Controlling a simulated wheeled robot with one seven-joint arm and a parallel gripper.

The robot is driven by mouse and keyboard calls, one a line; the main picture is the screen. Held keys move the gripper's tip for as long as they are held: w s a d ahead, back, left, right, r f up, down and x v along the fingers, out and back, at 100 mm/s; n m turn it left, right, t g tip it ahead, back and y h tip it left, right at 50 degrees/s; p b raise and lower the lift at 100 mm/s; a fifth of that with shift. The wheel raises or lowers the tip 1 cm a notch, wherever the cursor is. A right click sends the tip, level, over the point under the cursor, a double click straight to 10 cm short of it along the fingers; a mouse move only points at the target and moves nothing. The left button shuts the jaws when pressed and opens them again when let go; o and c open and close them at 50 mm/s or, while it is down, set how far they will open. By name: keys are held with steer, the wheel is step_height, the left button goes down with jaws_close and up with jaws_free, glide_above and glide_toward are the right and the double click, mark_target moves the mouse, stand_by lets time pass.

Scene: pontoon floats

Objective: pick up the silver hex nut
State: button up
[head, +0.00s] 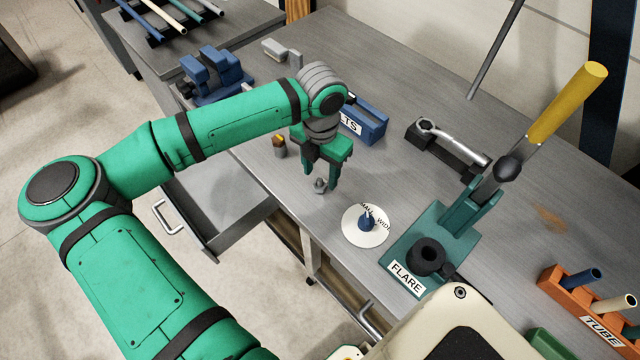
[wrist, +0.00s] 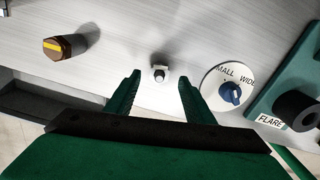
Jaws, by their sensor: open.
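A small silver-grey piece, which looks like the hex nut (head: 320,186), is on the grey bench near its front edge. It also shows in the wrist view (wrist: 159,73), bright at its near end and darker behind; its exact shape is too small to tell. My gripper (head: 322,181) points down over it with its two green fingers apart. In the wrist view the nut appears between and slightly beyond the fingertips (wrist: 159,80), with clear space on both sides. Nothing is held.
A round white dial with a blue knob (head: 367,224) and the green flare tool (head: 430,240) are to the right. A blue bin (head: 365,122) sits behind. An open drawer (head: 215,205) juts out at the front.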

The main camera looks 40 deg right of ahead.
mark_target(320, 179)
step_height(320, 179, down, 3)
steer(key=shift+a+f, duration=0.1)
steer(key=c, duration=1.1)
steer(key=shift+r, duration=0.2)
